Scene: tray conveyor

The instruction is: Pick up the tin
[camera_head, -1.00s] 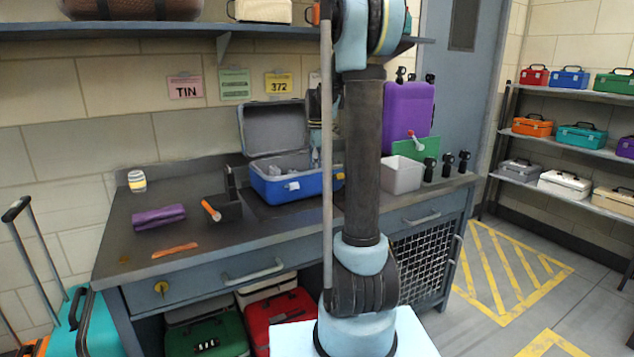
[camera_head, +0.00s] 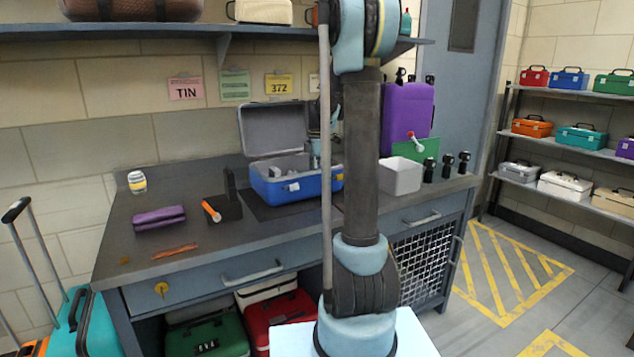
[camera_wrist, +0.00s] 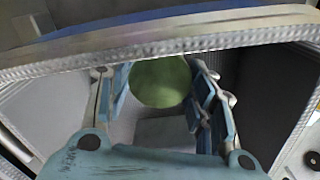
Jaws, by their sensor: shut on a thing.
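The tin (camera_wrist: 160,80) shows in the wrist view as a dull green round thing between the two blue-padded fingers of my gripper (camera_wrist: 158,92). My gripper is shut on it. Around them are the grey inner walls of an open blue toolbox (camera_head: 290,190), which stands on the workbench in the head view with its lid up. In the head view my own arm hides most of the gripper and the tin. I cannot tell whether the tin touches the box floor.
The box's metal rim (camera_wrist: 60,68) runs close across the wrist view. On the workbench (camera_head: 150,240) are a purple case (camera_head: 158,217), a dark holder (camera_head: 228,207) with an orange-handled tool, a striped jar (camera_head: 137,182), a white bin (camera_head: 400,176) and a purple container (camera_head: 407,112). A shelf hangs above.

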